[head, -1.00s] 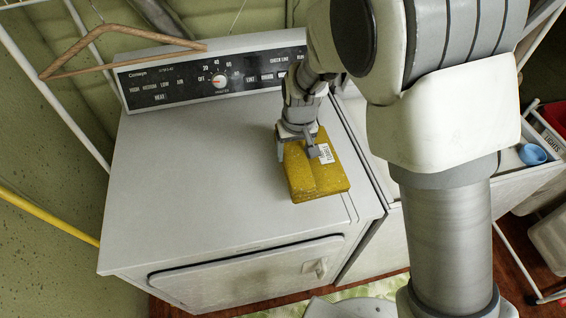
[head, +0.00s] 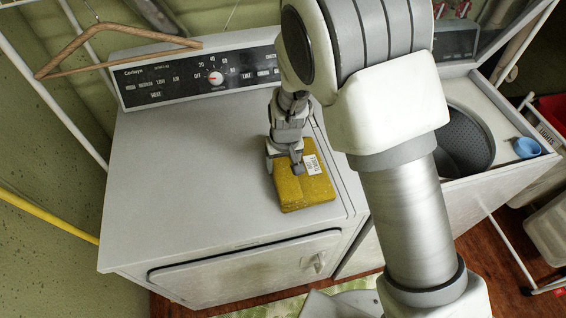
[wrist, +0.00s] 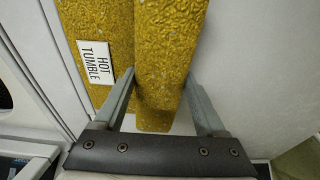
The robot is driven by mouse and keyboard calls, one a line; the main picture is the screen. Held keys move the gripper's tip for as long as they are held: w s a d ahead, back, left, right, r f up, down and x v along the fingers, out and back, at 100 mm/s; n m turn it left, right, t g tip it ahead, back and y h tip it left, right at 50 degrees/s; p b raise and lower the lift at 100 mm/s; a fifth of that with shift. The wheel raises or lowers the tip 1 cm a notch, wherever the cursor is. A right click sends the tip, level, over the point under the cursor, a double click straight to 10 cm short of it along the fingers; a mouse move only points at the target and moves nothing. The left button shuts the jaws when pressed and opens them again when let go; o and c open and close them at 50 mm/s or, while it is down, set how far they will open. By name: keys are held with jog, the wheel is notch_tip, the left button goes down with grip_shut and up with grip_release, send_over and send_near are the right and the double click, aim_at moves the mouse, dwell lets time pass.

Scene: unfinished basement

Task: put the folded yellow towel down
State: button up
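The folded yellow towel (head: 310,193) is a thick mustard block with a white tag. It is over the front right part of the white dryer top (head: 210,190), low and close to the surface; I cannot tell whether it rests on it. My gripper (head: 283,172) points down at the towel's back left part. In the wrist view the towel (wrist: 168,50) shows a tag reading "HOT TUMBLE". My gripper (wrist: 162,82) has one finger on each side of the thicker fold, closed against it. The towel's far end is out of the wrist view.
The dryer's control panel (head: 205,82) rises at the back. A wooden hanger (head: 100,50) hangs at the back left. To the right is an open washer drum (head: 464,140) with a blue cup (head: 527,148) on its corner. The dryer top's left and middle are clear.

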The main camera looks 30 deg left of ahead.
jog(key=o, duration=0.4)
jog(key=shift+c, duration=0.2)
jog(key=shift+r, duration=0.15)
notch_tip(320, 180, up, 12)
jog(key=s+d, duration=0.1)
jog(key=shift+s, duration=0.2)
jog(key=shift+d, duration=0.15)
